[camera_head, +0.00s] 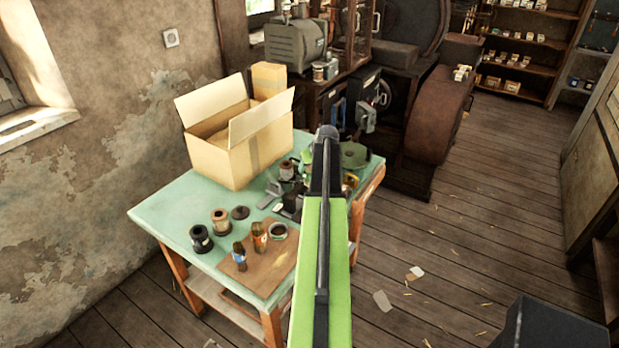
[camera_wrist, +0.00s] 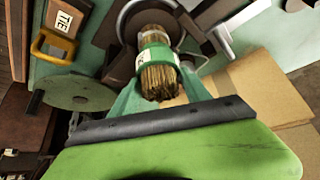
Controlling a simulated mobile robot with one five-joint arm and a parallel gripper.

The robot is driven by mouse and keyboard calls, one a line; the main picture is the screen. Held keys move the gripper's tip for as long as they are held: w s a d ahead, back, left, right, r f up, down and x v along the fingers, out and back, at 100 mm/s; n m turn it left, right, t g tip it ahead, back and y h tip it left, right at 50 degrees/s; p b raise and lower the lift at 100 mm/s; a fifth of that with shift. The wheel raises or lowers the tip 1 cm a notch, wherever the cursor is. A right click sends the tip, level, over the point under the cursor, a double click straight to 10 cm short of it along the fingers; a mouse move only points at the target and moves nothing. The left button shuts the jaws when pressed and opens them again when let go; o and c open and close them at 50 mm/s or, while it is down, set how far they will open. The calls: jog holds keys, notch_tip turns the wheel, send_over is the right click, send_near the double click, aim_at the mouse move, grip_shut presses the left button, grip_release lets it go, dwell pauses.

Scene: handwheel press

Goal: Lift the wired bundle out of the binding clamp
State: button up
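In the wrist view, the bundle (camera_wrist: 158,80) of thin brown strands points its cut end towards the camera. A green band with a white label wraps its middle. A dark round metal part, seemingly the binding clamp (camera_wrist: 128,22), surrounds its far end. My gripper (camera_wrist: 160,95) is just below the bundle in this picture, with green finger-like parts on both sides of it. I cannot tell whether they touch or grip it. In the head view my green arm covers the gripper and the bundle.
The teal table (camera_head: 165,207) holds an open cardboard box (camera_head: 228,155), spools (camera_head: 200,238) and small jars on a brown board (camera_head: 272,272). A green round plate (camera_wrist: 75,92) and a yellow-handled thing (camera_wrist: 52,45) marked TIE sit left of the bundle. The plank floor to the right is largely open.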

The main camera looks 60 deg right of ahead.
jog(key=c, duration=0.8)
jog(key=shift+o, duration=0.2)
jog(key=shift+r, duration=0.1)
